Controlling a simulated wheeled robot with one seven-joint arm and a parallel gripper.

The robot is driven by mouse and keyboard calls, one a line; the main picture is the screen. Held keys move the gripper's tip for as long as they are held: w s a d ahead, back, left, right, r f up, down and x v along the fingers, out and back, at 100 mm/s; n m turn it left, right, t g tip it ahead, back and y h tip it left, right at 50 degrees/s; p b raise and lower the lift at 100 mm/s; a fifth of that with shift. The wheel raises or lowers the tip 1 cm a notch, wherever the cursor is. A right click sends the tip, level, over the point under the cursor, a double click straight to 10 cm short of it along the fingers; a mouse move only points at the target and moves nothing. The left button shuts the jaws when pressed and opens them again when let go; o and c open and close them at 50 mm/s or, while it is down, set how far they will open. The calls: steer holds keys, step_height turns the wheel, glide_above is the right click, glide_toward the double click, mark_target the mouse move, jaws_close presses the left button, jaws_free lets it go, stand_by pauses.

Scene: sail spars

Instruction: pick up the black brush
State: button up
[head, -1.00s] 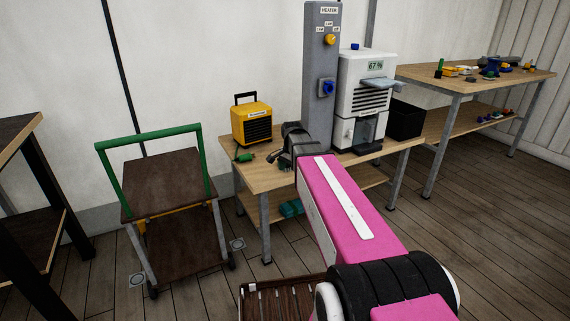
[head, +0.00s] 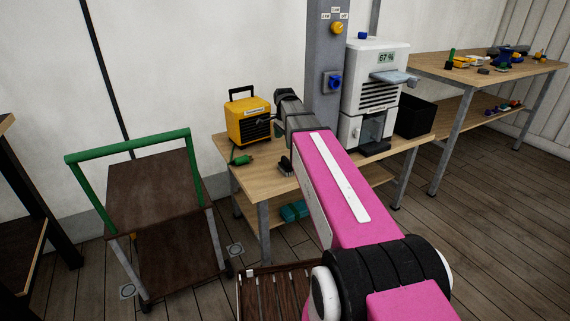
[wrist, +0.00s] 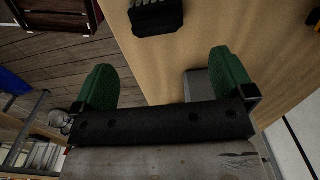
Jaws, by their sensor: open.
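The black brush (head: 286,166) lies on the wooden table (head: 253,181) near its front edge, just left of my pink arm in the head view. In the wrist view the black brush (wrist: 157,17) shows at the top, cut off by the frame edge, with its bristles partly seen. My gripper (wrist: 164,84) has two green fingers spread wide with nothing between them. The brush is beyond the fingertips, roughly in line with the gap, and apart from them. In the head view my arm hides most of the gripper.
A grey column (head: 324,100) and white machine (head: 374,90) stand behind my arm. A green-handled cart (head: 150,190) is at left. A slatted crate (head: 283,285) is below.

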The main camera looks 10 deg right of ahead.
mark_target(286, 158)
step_height(286, 158, down, 5)
steer(key=shift+f, duration=0.2)
steer(key=shift+s+d+f, duration=0.1)
steer(key=shift+d+f, duration=0.1)
steer(key=shift+f, duration=1.1)
steer(key=shift+s+d+f, duration=0.1)
steer(key=shift+d+f, duration=0.05)
steer(key=shift+f, duration=1.15)
steer(key=c, duration=1)
steer(key=shift+r, duration=0.15)
steer(key=shift+r, duration=0.55)
step_height(286, 158, up, 2)
steer(key=shift+r, duration=0.15)
steer(key=s+a+r, duration=0.6)
steer(key=a+r, duration=0.1)
steer(key=a, duration=0.2)
steer(key=shift+s+d+r+n, duration=0.9)
steer(key=shift+d+n, duration=0.6)
steer(key=shift+n, duration=0.9)
steer(key=shift+s+d+r+n, duration=0.9)
steer(key=shift+d+n, duration=0.6)
steer(key=shift+n, duration=0.9)
steer(key=shift+s+d+r+n, duration=0.9)
steer(key=shift+d+n, duration=0.6)
steer(key=shift+n, duration=0.9)
